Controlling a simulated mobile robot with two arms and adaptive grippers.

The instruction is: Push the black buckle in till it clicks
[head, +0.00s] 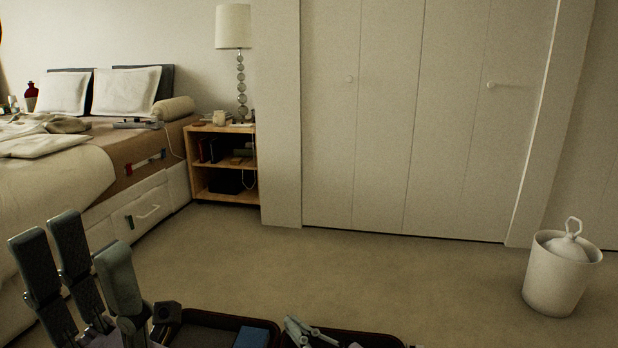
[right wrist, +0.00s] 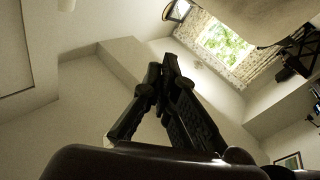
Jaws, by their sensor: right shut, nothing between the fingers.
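The open suitcase (head: 215,316) shows only as a dark brown rim along the bottom edge of the head view, cut off by the frame. I cannot make out the black buckle in either view. My left gripper (head: 72,245) is at the lower left of the head view, left of the suitcase, with its grey fingers spread and nothing seen between them. My right gripper (right wrist: 166,70) shows in the right wrist view with its dark fingers together at the tips and empty. I cannot identify it in the head view.
A blue item (head: 252,338) and a pale grey item (head: 300,328) show at the suitcase. A bed (head: 55,180) and a wooden nightstand (head: 222,128) stand at the left. A white bin (head: 555,285) stands at the right. The carpet beyond the suitcase is clear up to the closet doors (head: 390,110).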

